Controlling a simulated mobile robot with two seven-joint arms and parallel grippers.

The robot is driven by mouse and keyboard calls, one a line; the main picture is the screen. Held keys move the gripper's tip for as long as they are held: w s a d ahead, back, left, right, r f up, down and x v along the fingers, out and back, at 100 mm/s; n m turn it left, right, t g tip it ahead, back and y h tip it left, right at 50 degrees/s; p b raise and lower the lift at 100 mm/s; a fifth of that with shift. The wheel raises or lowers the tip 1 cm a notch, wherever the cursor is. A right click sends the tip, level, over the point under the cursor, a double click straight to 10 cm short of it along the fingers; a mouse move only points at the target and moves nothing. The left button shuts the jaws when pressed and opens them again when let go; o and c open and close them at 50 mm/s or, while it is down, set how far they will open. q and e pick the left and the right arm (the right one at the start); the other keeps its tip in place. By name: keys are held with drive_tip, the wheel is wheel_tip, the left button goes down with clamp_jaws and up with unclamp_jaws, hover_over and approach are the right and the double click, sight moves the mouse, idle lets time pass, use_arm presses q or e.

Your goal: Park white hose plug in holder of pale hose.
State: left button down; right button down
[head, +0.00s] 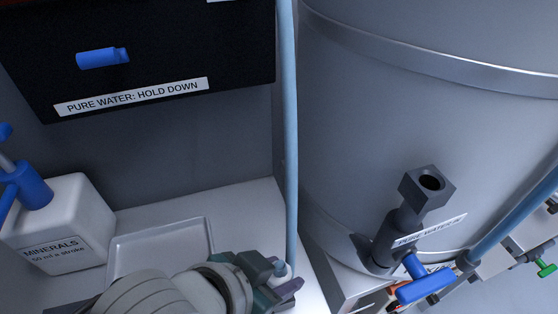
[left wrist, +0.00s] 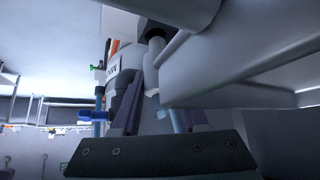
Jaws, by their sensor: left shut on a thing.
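The pale blue hose (head: 289,120) hangs down the middle of the head view. Its lower end meets a small white hose plug (head: 283,270) at my left gripper (head: 288,286). My left gripper is shut on the white plug, low in front of the tank's left side. In the left wrist view its two dark fingers (left wrist: 160,104) point up, with a small white piece (left wrist: 152,91) between them. A grey block with a round dark opening (head: 428,185) stands on the tank fitting to the right, apart from the gripper. I cannot tell whether it is the holder. My right gripper is not in view.
A large grey tank (head: 420,110) fills the right side. A blue-handled valve (head: 424,284) is below the block. A white minerals container (head: 68,215) and shallow tray (head: 158,246) are left. A dark panel with a blue lever (head: 102,58) hangs above them.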

use_arm(q)
drive_tip(key=shift+f+b, duration=0.4)
drive_tip(key=shift+f, duration=0.1)
idle(0.4)
drive_tip(key=shift+r, duration=0.1)
drive_tip(key=shift+r+p, duration=0.45)
drive_tip(key=shift+p, duration=0.15)
idle(1.4)
drive_tip(key=shift+f+b, duration=0.3)
drive_tip(key=shift+f, duration=0.2)
idle(0.5)
drive_tip(key=shift+r, duration=0.15)
drive_tip(key=shift+r+p, duration=0.35)
drive_tip(key=shift+p, duration=0.2)
